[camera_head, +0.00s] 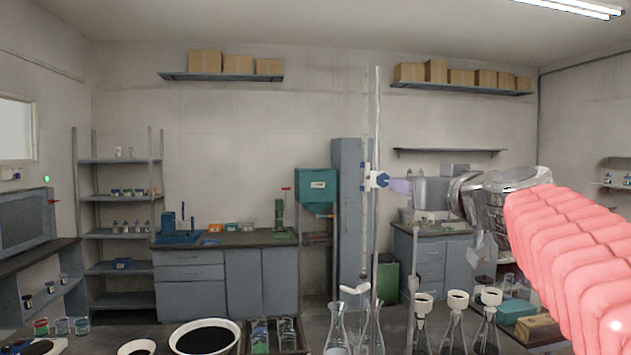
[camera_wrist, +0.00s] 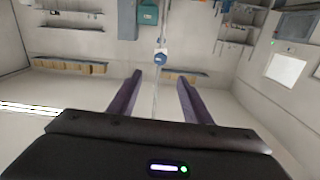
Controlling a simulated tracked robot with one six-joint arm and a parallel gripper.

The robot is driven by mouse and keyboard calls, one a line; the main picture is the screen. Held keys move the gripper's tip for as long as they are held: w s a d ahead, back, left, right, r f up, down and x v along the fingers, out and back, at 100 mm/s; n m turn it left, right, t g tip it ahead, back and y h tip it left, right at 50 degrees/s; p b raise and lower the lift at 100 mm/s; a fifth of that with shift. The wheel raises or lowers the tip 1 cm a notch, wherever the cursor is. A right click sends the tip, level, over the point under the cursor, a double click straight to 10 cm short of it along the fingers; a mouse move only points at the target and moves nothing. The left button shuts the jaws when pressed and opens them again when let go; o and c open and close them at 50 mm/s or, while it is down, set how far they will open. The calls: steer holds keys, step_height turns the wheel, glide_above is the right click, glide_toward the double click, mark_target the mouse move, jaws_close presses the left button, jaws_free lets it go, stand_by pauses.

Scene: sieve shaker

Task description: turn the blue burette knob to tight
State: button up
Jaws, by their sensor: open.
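The blue burette knob (camera_head: 381,179) is on the clamp at the upright metal rod (camera_head: 376,110), beside the thin clear burette tube (camera_head: 365,235). My gripper (camera_head: 394,186) comes in from the right at about the knob's height, its purple fingers pointing left towards it. In the wrist view, which is upside down, my gripper (camera_wrist: 160,78) is open and empty. The knob (camera_wrist: 160,58) shows in line with the gap, just beyond the fingertips. I see no contact. Which way the knob is turned cannot be told.
Below the burette stand several glass flasks, including one under its white lower fitting (camera_head: 354,290). More flasks with white funnels (camera_head: 457,301) stand to the right, under my arm. White bowls (camera_head: 206,336) are at the front left. The air around the knob is free.

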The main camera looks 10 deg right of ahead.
mark_target(385, 180)
steer(key=shift+w, duration=0.1)
steer(key=shift+w, duration=6.8)
steer(key=shift+c, duration=0.2)
steer(key=c, duration=0.9)
steer(key=shift+d, duration=0.15)
steer(key=shift+c, duration=0.5)
